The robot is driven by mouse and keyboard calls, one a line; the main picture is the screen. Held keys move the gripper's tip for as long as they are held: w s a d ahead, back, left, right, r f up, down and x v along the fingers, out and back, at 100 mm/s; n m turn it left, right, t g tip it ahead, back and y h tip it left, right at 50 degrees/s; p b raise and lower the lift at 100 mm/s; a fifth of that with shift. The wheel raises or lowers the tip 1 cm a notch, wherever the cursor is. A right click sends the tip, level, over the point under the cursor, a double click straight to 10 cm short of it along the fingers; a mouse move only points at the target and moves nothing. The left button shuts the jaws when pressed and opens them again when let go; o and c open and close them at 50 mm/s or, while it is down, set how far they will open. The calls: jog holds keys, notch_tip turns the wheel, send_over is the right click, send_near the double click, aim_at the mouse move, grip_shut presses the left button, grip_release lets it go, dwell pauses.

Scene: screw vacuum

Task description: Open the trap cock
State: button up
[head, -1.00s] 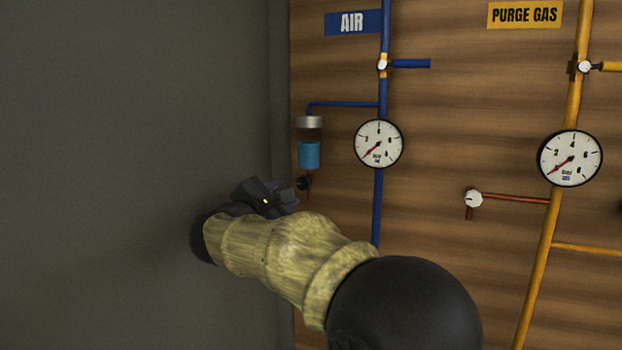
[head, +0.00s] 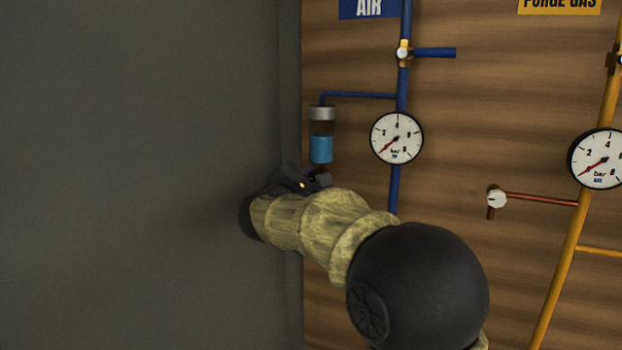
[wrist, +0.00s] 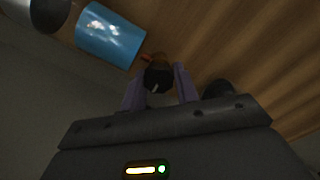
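The trap is a clear bowl with blue liquid (head: 321,148) and a grey cap, hanging from a side branch of the blue air pipe. Its blue bowl (wrist: 110,36) also shows at the upper left of the wrist view. The trap cock's black knob (wrist: 157,78), with a pale mark on its face, sits between the two fingers of my gripper (wrist: 162,82) in the wrist view. Little or no gap shows on either side, and I cannot tell whether the fingers press on it. In the head view my gripper (head: 322,179) is just below the trap and hides the knob.
A grey wall (head: 140,120) stands close on the left of my gripper. The wooden panel (head: 450,120) carries the air gauge (head: 397,138), the blue-handled air valve (head: 404,53), a white-knobbed red valve (head: 496,199) and another gauge (head: 598,158) on the yellow pipe.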

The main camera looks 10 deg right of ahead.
jog(key=shift+d+r, duration=0.2)
jog(key=shift+c, duration=1)
jog(key=shift+a, duration=0.2)
jog(key=shift+d, duration=0.15)
jog(key=shift+n, duration=0.4)
